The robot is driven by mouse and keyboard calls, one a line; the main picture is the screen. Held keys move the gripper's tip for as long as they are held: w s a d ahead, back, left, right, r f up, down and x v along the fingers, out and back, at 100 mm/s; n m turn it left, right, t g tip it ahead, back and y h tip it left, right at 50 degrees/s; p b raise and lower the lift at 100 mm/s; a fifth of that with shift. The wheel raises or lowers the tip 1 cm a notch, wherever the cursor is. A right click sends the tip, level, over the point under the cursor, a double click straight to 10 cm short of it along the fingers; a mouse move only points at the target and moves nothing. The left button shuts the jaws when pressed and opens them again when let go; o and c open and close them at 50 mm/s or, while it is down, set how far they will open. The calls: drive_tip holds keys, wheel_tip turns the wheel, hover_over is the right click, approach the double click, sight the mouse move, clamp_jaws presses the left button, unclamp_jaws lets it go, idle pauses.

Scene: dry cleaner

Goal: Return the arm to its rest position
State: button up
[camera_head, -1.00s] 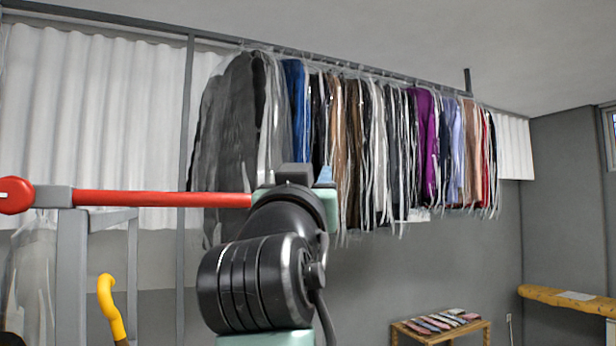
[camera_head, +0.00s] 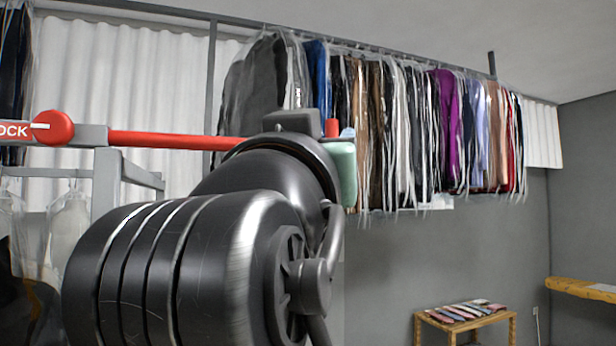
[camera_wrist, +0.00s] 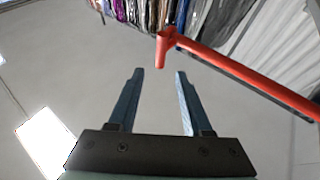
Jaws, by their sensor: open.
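My gripper (camera_wrist: 158,75) shows in the wrist view with its two blue-grey fingers apart and nothing between them.
Bagged clothes (camera_head: 395,120) hang from a ceiling rail behind my arm. A grey frame (camera_head: 107,190) stands at the left. The floor between is hidden.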

drive_tip(key=shift+v, duration=1.05)
drive_tip(key=s+a+f+n+t+y+b, duration=0.2)
drive_tip(key=s+a+f+n+t+y, duration=0.1)
drive_tip(key=s+f+t+y, duration=0.3)
drive_tip(key=s+f+y, duration=0.1)
drive_tip(key=s+f, duration=0.1)
drive_tip(key=s, duration=0.1)
drive_tip(key=shift+s+a+f+n, duration=0.3)
drive_tip(key=shift+s+a+f, duration=0.05)
drive_tip(key=shift+a+f, duration=0.05)
idle(1.3)
